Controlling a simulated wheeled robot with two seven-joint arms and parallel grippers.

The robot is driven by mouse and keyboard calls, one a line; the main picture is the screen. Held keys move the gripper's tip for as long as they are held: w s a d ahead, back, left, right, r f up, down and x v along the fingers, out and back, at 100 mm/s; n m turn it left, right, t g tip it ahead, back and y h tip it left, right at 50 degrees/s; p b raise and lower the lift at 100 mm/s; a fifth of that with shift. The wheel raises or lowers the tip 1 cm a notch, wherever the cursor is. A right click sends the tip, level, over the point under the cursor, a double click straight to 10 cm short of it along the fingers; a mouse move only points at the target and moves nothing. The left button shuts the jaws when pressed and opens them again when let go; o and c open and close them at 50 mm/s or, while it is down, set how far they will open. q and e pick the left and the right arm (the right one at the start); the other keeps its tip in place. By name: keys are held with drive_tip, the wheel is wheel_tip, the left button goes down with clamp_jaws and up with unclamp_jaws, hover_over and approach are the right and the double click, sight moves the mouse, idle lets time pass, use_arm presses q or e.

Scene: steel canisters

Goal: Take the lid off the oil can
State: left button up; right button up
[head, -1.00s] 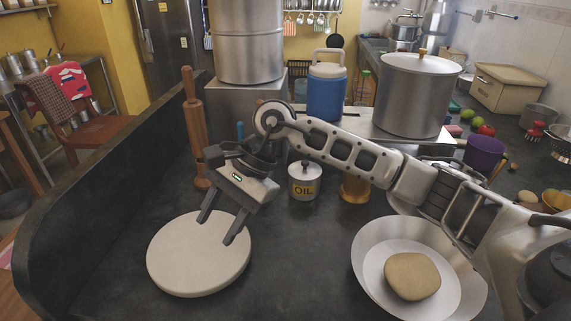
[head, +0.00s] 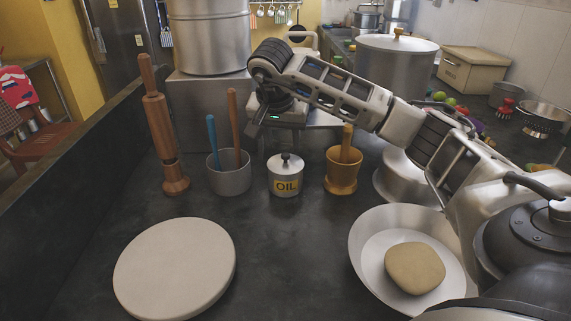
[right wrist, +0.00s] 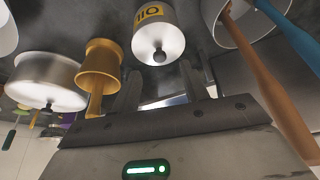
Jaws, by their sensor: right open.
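The oil can (head: 286,187) is a small pale metal can with a yellow OIL label, upright on the dark counter. Its lid (head: 274,165) with a dark knob is on it. In the right wrist view the can (right wrist: 152,14) appears upside down, its lid (right wrist: 146,46) and knob pointing toward the fingers. My right gripper (head: 283,128) is above and behind the can in the head view, apart from it; its fingers are mostly hard to see there. In the right wrist view the gripper (right wrist: 160,88) is open and empty. My left gripper is not in view.
A grey cup (head: 229,180) with wooden and blue handles stands left of the can, a brass mortar with pestle (head: 341,178) right. A rolling pin (head: 160,125), a round board (head: 175,268) and a dough bowl (head: 365,245) are nearby. The counter before the can is clear.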

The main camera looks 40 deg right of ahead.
sight(286, 155)
drive_tip(key=shift+x, duration=2.9)
clamp_jaws()
